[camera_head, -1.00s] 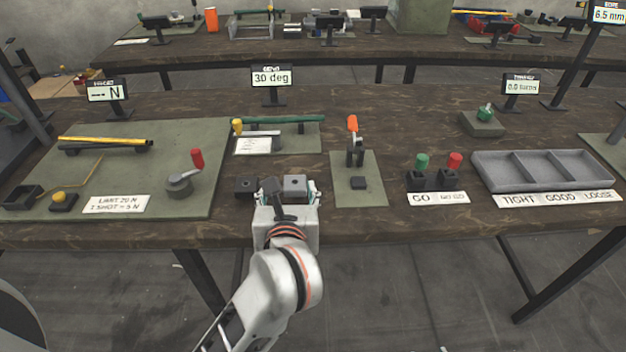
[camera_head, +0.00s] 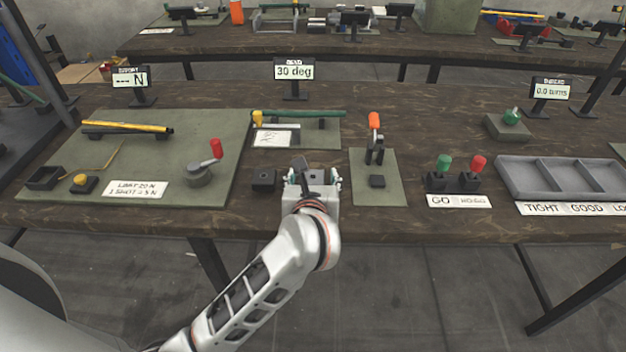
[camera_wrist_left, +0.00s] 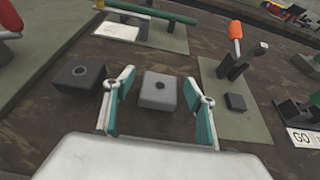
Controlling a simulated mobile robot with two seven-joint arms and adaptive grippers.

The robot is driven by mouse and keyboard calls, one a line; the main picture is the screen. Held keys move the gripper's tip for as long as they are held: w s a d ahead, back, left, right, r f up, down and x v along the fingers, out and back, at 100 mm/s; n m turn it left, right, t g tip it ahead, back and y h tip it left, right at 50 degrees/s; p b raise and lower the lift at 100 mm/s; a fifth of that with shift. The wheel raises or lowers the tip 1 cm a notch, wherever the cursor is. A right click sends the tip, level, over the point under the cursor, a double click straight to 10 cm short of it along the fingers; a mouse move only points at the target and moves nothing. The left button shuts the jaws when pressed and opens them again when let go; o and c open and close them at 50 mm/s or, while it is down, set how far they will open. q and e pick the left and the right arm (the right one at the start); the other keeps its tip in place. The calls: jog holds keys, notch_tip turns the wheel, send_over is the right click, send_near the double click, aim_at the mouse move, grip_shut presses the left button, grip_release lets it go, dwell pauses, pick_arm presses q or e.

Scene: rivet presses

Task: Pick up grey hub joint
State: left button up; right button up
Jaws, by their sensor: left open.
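The grey hub joint appears to be the light grey block with a round hole on top (camera_wrist_left: 158,92), lying on the dark wooden table. In the head view it is partly hidden behind my gripper (camera_head: 318,176). My left gripper (camera_head: 314,181) is open at the table's front part. In the left wrist view its two teal-padded fingers (camera_wrist_left: 160,96) appear on either side of the grey block, with visible gaps; I cannot tell their height above the table. My right gripper is in neither current view.
A dark block with a hole (camera_head: 263,180) stands just left of the gripper. A green mat with an orange-handled lever (camera_head: 375,122) is to the right, then green and red knobs (camera_head: 444,162) and a grey compartment tray (camera_head: 510,180). A crank (camera_head: 198,176) stands left.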

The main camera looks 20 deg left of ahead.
pick_arm(q)
jog(key=c, duration=1.2)
jog(key=shift+r, duration=0.15)
